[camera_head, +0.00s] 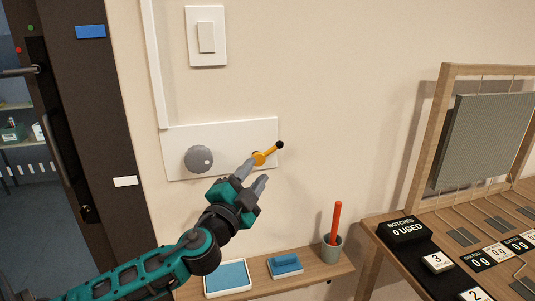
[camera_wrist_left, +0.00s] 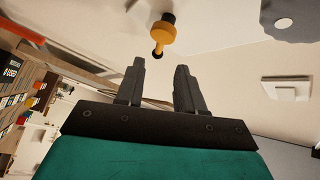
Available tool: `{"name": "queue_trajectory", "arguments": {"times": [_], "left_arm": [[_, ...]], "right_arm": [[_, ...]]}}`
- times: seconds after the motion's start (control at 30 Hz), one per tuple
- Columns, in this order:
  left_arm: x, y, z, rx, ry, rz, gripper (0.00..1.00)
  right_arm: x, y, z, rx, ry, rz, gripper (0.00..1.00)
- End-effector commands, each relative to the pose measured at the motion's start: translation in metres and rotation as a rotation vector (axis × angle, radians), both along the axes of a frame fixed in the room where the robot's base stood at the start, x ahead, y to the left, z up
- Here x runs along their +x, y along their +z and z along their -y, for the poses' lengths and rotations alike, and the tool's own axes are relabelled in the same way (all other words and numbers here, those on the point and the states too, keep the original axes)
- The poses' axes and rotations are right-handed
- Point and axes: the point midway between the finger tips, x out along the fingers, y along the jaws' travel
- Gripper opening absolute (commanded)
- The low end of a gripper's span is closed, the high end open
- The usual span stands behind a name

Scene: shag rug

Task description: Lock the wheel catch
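An orange lever (camera_head: 262,157) with a black ball end is mounted on the right part of a white wall panel (camera_head: 230,134). It slants up to the right. A grey round knob (camera_head: 199,159) with a pale dot sits left of it on the same panel. My left gripper (camera_head: 257,176) is just below and in front of the lever, and one fingertip overlaps the lever's base in the head view. In the left wrist view the gripper (camera_wrist_left: 160,68) has its fingers apart with nothing between them. The lever (camera_wrist_left: 163,34) lies beyond the fingertips. My right gripper is not in view.
A light switch (camera_head: 206,37) is above the panel. Below, a wooden shelf (camera_head: 318,277) holds a blue-topped tray (camera_head: 227,276), a blue block (camera_head: 286,264) and a cup (camera_head: 331,250) with a red stick. A wooden table with a frame (camera_head: 441,110) stands right. A dark door frame is left.

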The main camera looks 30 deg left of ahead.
Motion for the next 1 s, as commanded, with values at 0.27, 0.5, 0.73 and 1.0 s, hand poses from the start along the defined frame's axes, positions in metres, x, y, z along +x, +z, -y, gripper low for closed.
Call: {"name": "queue_trajectory", "arguments": {"times": [0.27,0.5,0.73,1.0], "left_arm": [[0.041,0.011,-0.007,0.001,0.002,0.001,0.38],[0.064,0.014,-0.011,0.000,0.000,0.000,0.38],[0.069,0.014,-0.012,0.000,0.000,-0.001,0.38],[0.069,0.014,-0.012,0.000,0.000,-0.001,0.29]], "right_arm": [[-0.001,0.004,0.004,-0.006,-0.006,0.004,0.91],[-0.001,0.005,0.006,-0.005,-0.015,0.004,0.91],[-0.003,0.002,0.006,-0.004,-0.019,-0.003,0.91],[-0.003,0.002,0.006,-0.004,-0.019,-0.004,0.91]]}}
